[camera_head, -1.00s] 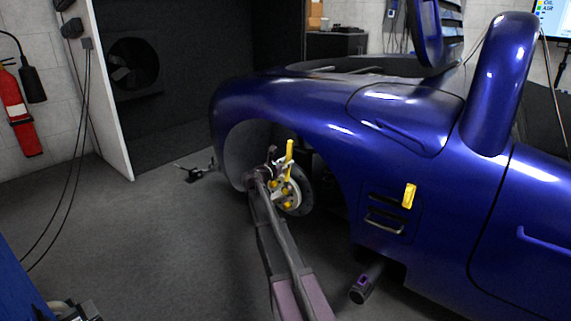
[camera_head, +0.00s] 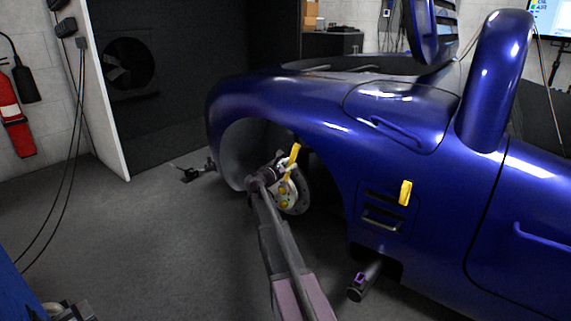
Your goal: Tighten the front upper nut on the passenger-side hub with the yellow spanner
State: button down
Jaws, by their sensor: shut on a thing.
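The passenger-side hub (camera_head: 301,195) sits in the front wheel arch of the blue car, with its round metal face showing. A few yellow-gold nuts (camera_head: 284,204) show on its face; my wrist covers part of its left side, and I cannot single out the front upper nut. The yellow spanner (camera_head: 294,154) stands up at the hub's upper part, its top leaning right. My gripper (camera_head: 280,170) is at the hub's upper left, shut on the yellow spanner. The fingers are small and partly hidden by my wrist. I cannot tell whether the spanner's lower end is seated on a nut.
The blue car body (camera_head: 330,140) surrounds the hub closely above and right. Another yellow object (camera_head: 405,193) is on the side vent. A fire extinguisher (camera_head: 14,115) hangs far left.

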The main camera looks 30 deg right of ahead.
jog(key=shift+s+f, duration=0.1)
jog(key=shift+s, duration=0.05)
jog(key=shift+s+d+f+m+b, duration=0.2)
jog(key=shift+s+f+m+b, duration=0.05)
jog(key=shift+s+m, duration=0.25)
jog(key=shift+s+d+f+m+b, duration=0.25)
jog(key=shift+s+m, duration=0.25)
jog(key=shift+s+d+f+m+b, duration=0.2)
jog(key=shift+s+f+m+b, duration=0.05)
jog(key=shift+s+m, duration=0.25)
jog(key=shift+s+f, duration=0.1)
dwell(0.6)
jog(key=shift+v, duration=0.8)
dwell(1.2)
jog(key=shift+v, duration=2.2)
